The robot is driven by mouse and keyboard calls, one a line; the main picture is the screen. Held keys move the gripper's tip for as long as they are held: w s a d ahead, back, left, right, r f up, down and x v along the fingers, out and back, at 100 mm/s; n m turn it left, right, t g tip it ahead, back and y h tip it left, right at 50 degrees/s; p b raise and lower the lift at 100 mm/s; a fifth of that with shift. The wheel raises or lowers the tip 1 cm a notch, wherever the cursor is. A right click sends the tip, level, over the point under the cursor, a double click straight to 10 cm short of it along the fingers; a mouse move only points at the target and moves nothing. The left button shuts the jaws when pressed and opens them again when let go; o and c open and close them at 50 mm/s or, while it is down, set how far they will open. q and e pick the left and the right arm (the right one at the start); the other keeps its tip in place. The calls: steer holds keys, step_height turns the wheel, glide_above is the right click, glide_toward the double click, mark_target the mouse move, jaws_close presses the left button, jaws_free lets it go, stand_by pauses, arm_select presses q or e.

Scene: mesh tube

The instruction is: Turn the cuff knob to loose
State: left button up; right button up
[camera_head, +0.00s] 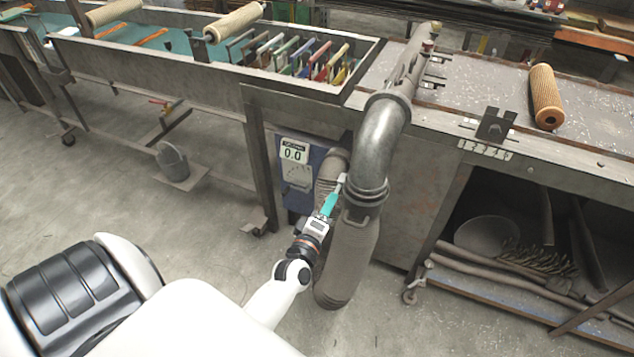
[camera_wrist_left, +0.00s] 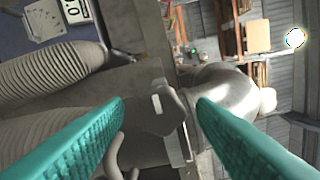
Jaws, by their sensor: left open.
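A grey metal pipe elbow (camera_head: 381,140) bends down into a ribbed grey hose (camera_head: 350,255), with a cuff (camera_head: 366,193) around the joint. My left gripper (camera_head: 333,198), with teal fingers, is at the left side of this cuff. In the left wrist view its open fingers (camera_wrist_left: 161,101) frame a grey knob (camera_wrist_left: 160,112) with a pale mark on it. I cannot tell whether the fingers touch the knob. In the head view the gripper mostly hides the knob. My right gripper is not in view.
A blue panel (camera_head: 299,205) with a display reading 0.0 stands behind the hose. A long metal bench (camera_head: 480,135) runs to the right, with an orange mesh tube (camera_head: 545,97) on it. The floor in front is clear.

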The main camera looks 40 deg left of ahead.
arm_select(q)
steer(key=b+v, duration=0.1)
steer(key=v, duration=0.9)
steer(key=shift+b, duration=0.3)
steer(key=s+d+f+m+g+h, duration=0.2)
steer(key=s+d+f+m+g, duration=0.15)
steer(key=f, duration=0.65)
steer(key=s+d+f+m+g+h, duration=0.15)
steer(key=s+f+m, duration=0.25)
steer(key=f, duration=0.6)
steer(key=s+d+f+m+g+h, duration=0.2)
steer(key=s+d+f+m+g, duration=0.15)
steer(key=f, duration=0.65)
steer(key=s+a+f+m+g, duration=0.1)
steer(key=s+f+m+g, duration=0.3)
steer(key=s+f, duration=0.3)
steer(key=s+a+f+m+g+y, duration=0.1)
steer(key=s+f+m+g, duration=0.3)
steer(key=s, duration=1)
step_height(320, 180, down, 3)
steer(key=shift+s+a+r+m, duration=0.15)
steer(key=shift+s+a+m, duration=0.2)
steer(key=shift+m, duration=0.35)
steer(key=shift+w, duration=0.1)
